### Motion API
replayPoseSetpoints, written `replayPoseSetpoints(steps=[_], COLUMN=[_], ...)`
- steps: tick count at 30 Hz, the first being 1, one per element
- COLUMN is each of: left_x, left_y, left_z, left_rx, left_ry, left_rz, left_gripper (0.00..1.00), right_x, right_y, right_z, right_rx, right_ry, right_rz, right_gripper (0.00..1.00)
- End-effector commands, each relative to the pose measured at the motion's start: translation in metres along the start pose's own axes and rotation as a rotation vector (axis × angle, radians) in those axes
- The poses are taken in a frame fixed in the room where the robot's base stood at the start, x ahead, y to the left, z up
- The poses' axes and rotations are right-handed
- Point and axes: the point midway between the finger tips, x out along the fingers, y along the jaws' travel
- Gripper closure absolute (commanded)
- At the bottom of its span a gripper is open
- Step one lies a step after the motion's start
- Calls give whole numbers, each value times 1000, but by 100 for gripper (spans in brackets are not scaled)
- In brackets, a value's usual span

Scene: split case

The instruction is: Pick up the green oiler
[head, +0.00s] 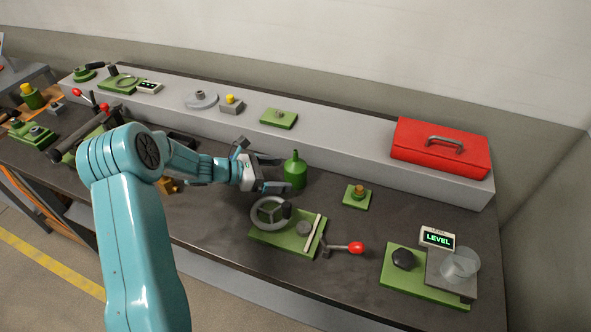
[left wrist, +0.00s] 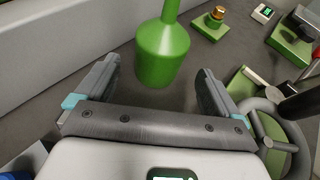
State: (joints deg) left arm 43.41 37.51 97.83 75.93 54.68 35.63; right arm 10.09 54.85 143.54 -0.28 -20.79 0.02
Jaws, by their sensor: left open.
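The green oiler (head: 295,172) stands upright on the dark bench, a squat bottle with a narrow neck. My left gripper (head: 275,173) is open just to its left in the head view, its two fingers pointing toward the oiler. In the left wrist view the oiler (left wrist: 162,52) shows ahead of the gap between my open fingers (left wrist: 157,85), roughly centred. Its upper neck is cut off by the top edge there. I cannot tell whether any finger touches it. My right gripper is not in view.
A handwheel on a green plate (head: 272,236) and a red-knobbed lever (head: 355,248) lie in front. A green block with a brass fitting (head: 357,196) is to the right. A grey ledge (head: 340,145) with a red toolbox (head: 440,150) runs behind.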

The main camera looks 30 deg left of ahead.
Motion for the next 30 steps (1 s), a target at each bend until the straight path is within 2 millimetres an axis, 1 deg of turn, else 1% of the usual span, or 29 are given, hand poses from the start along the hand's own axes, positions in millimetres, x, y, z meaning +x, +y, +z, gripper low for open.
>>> replayPoseSetpoints(steps=[1,5,9,13,16,22,23,24,26,27,28,30], left_x=[5,15,38,57,63,63,63,63,63,63,63,63], left_y=[0,0,0,1,2,2,2,2,2,2,2,2], left_z=[0,2,4,3,2,2,2,2,2,2,2,2], left_rx=[0,-1,-1,-1,0,0,0,0,0,0,0,0], left_ry=[0,0,1,0,1,0,0,0,0,0,1,0], left_rz=[-2,-2,-4,-2,-1,0,0,0,0,0,0,0], left_gripper=[4,4,4,4,4,4,14,27,47,60,68,68], right_x=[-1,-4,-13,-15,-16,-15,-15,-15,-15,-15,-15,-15], right_y=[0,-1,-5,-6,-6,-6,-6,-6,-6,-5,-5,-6], right_z=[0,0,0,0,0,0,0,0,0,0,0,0], right_rx=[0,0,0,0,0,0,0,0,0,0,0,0], right_ry=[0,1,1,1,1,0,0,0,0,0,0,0], right_rz=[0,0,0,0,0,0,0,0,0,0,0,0], right_gripper=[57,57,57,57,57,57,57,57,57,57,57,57])
